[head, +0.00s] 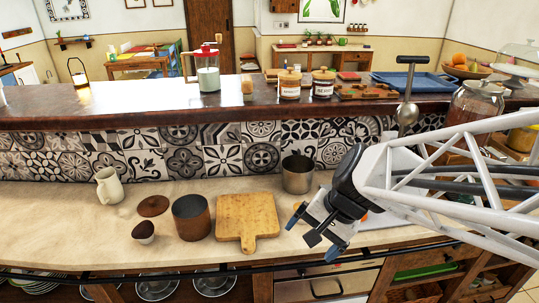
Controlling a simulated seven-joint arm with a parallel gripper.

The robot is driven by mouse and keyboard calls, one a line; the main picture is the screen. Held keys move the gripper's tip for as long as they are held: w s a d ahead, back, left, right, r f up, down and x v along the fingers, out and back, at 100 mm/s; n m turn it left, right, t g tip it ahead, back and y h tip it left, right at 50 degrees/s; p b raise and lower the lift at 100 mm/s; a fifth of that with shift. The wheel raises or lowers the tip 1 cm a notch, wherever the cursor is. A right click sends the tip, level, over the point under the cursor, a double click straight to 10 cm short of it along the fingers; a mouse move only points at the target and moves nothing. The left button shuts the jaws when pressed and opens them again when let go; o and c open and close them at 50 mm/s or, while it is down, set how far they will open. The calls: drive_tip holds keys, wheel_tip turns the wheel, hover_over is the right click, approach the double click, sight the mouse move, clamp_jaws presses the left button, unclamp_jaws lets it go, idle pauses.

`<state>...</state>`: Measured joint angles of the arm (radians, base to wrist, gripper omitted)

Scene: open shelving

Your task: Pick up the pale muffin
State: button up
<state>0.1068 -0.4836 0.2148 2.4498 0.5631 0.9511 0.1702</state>
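My gripper (318,228) is over the counter right of the wooden cutting board. Its two blue-tipped fingers look spread apart, and I see nothing held between them. I cannot make out a clearly pale muffin. A small rounded item (143,232) with a dark top and a pale lower side stands on the counter at left. It is well left of my gripper, and I cannot tell whether it is a muffin. My gripper and arm hide part of the counter at right.
On the counter stand a pale jug (109,187), a brown disc (153,206), a dark-topped copper pot (191,218), a cutting board (247,217) and a metal pot (297,175). The raised ledge (130,115) behind holds jars and a blue tray (414,82). The counter's front left is clear.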

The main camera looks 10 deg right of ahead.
drive_tip(key=w+d+f+m+t+y, duration=0.1)
drive_tip(key=w+d+f+m+t, duration=0.2)
drive_tip(key=w+m, duration=0.3)
drive_tip(key=w+d+f+m+t+y, duration=0.1)
drive_tip(key=w+d+f+m+t, duration=0.1)
drive_tip(key=w+f+m, duration=0.4)
drive_tip(key=w+d+f+m+t+y, duration=0.1)
drive_tip(key=w+d+f+m+t, duration=0.2)
drive_tip(key=w+f+m, duration=0.2)
drive_tip(key=shift+w+d+f+m+t, duration=0.1)
drive_tip(key=shift+w+d+m+t, duration=0.1)
drive_tip(key=shift+w+m, duration=0.75)
drive_tip(key=shift+w+d+m+t, duration=0.15)
drive_tip(key=shift+w+m, duration=0.4)
drive_tip(key=shift+m, duration=0.8)
drive_tip(key=shift+w+d+f+m+t, duration=0.2)
drive_tip(key=shift+d+f+m+t, duration=0.1)
drive_tip(key=shift+d+m, duration=0.1)
drive_tip(key=shift+a, duration=0.1)
drive_tip(key=shift+x, duration=1.3)
drive_tip(key=shift+w, duration=0.1)
